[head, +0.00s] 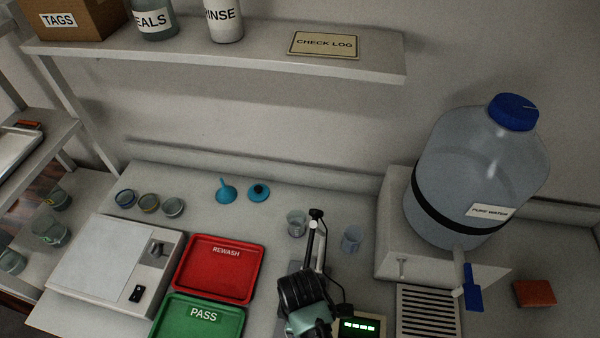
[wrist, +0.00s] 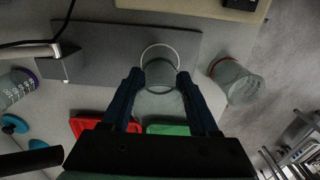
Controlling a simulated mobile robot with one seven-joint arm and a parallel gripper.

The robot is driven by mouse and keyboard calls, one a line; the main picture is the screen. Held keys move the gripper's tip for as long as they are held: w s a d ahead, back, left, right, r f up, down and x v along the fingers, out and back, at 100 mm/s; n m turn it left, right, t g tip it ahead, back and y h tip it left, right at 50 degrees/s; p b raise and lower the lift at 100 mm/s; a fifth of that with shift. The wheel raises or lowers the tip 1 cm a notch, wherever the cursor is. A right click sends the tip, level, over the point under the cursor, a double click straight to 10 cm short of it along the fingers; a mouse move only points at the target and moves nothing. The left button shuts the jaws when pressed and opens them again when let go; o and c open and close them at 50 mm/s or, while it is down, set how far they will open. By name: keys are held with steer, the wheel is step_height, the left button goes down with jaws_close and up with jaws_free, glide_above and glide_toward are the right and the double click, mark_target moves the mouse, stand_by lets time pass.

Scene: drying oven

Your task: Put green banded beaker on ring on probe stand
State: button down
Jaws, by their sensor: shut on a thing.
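In the wrist view my gripper (wrist: 160,82) is shut on a clear glass beaker (wrist: 160,76), one finger on each side. In the head view the probe stand (head: 316,240) is a pale upright with a black top. My dark arm end (head: 303,292) hides the held beaker and most of the plate there.
A reddish-rimmed beaker (wrist: 237,82) is right of my fingers in the wrist view; a purple-banded one (wrist: 18,85) is left. Two beakers (head: 297,223) (head: 352,239) stand near the upright. A red tray (head: 218,270), green tray (head: 200,318) and lit meter (head: 361,327) flank my arm.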

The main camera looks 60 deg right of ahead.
steer(key=shift+f, duration=1.95)
steer(key=shift+c, duration=0.7)
jaws_free()
steer(key=shift+f, duration=0.15)
